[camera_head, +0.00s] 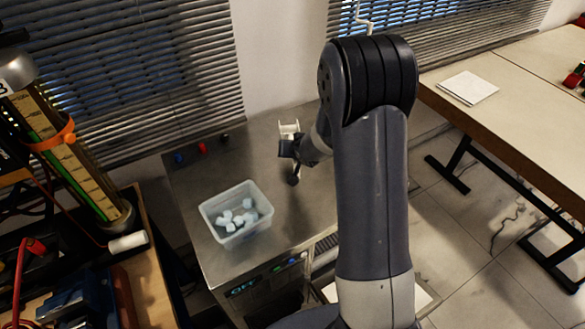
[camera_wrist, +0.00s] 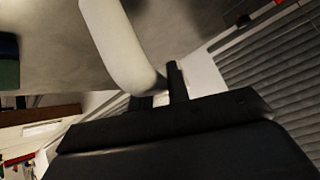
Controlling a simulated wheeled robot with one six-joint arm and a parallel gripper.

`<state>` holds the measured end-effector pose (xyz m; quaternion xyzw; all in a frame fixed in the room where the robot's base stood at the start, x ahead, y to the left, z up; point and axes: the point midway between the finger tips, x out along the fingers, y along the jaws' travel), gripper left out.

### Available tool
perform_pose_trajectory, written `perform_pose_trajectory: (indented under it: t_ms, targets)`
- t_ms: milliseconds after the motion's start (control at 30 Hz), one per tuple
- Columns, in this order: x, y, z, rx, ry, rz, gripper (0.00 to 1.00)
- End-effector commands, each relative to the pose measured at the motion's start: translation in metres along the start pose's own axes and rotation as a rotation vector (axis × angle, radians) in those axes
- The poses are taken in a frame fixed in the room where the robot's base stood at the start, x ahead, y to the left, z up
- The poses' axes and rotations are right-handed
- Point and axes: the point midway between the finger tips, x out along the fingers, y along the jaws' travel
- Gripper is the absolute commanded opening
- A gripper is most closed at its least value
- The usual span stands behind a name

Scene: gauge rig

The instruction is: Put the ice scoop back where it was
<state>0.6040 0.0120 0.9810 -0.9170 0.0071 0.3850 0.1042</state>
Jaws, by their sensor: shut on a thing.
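My gripper (camera_head: 291,150) is shut on the ice scoop (camera_head: 289,129), above the back right part of a steel counter (camera_head: 190,205). The scoop is white, and only a small part of it shows in the head view. In the wrist view a long, pale, rounded part of the scoop (camera_wrist: 122,45) runs from the dark fingers (camera_wrist: 162,92) up to the top left edge. My arm and gripper hide the rest of it. I cannot tell whether the scoop touches the counter.
A clear tub (camera_head: 215,229) with several white ice cubes (camera_head: 238,215) stands on the counter, left of my gripper. A cluttered bench (camera_head: 150,285) is at left. A pale table (camera_head: 520,85) stands at right.

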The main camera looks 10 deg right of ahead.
Motion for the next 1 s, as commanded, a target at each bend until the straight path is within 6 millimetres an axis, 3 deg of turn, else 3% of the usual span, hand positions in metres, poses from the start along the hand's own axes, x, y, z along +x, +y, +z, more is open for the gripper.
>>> perform_pose_trajectory:
  t_ms: [233, 1000]
  targets:
    - [0.002, 0.001, -0.013, 0.003, 0.001, 0.004, 0.0]
    - [0.069, 0.018, 0.053, 0.005, -0.002, 0.002, 0.0]
